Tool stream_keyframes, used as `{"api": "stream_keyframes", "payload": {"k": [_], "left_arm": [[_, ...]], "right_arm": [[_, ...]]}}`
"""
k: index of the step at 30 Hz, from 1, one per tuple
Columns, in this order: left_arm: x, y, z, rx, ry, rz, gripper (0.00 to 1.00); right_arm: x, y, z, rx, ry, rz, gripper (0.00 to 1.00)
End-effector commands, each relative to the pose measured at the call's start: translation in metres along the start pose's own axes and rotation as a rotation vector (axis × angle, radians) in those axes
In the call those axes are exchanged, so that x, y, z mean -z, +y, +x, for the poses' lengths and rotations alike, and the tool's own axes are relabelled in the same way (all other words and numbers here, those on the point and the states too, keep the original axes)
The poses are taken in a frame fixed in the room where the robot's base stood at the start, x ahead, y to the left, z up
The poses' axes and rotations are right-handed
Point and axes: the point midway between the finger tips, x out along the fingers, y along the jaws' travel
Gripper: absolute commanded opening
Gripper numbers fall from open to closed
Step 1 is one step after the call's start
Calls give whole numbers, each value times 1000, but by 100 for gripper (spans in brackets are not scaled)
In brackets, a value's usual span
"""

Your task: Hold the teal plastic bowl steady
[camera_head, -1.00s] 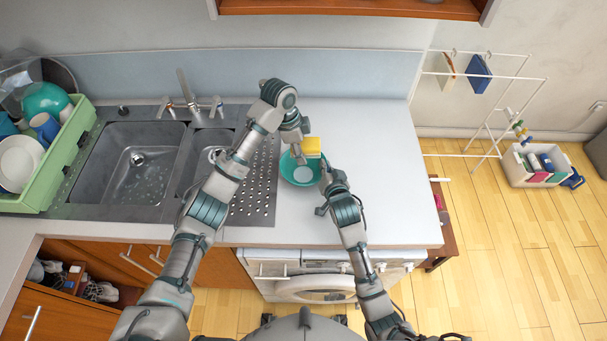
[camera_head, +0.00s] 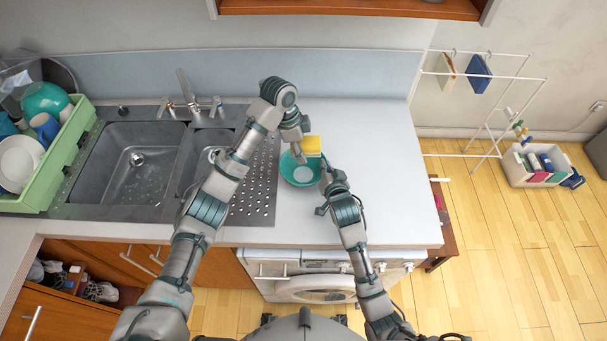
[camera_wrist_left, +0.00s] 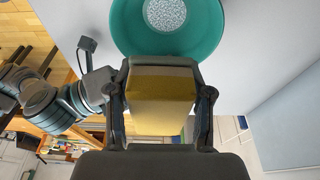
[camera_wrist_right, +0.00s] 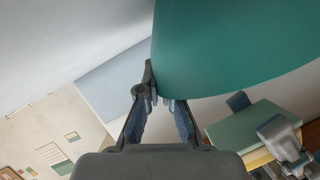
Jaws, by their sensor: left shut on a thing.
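The teal plastic bowl (camera_head: 287,175) stands upright on the white counter, right of the sink. It also shows in the left wrist view (camera_wrist_left: 127,30) and, close up, in the right wrist view (camera_wrist_right: 235,50). My left gripper (camera_head: 303,156) is over the bowl's far side, shut on a yellow sponge (camera_head: 313,144). The sponge fills the space between its fingers in the left wrist view (camera_wrist_left: 162,92). Part of the rim is hidden by my grippers.
A green dish rack (camera_head: 68,150) with dishes stands at the far left. The counter (camera_head: 385,175) right of the bowl is clear. A white drying rack (camera_head: 500,130) stands beyond the counter.

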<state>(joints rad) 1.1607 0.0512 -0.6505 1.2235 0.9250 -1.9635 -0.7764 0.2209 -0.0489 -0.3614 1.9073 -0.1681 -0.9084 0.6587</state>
Motion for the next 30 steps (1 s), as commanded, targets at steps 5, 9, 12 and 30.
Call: {"api": "stream_keyframes", "payload": {"k": [5, 9, 12, 30], "left_arm": [[0, 4, -2, -1, -1, -1, 0], [1, -8, -3, -1, -1, -1, 0], [1, -16, -4, 0, -1, -3, 0], [2, 5, -8, 0, 0, 2, 0]], "right_arm": [[0, 0, 0, 0, 0, 0, 0], [0, 0, 0, 0, 0, 0, 0], [0, 0, 0, 0, 0, 0, 0], [0, 0, 0, 0, 0, 0, 0]]}}
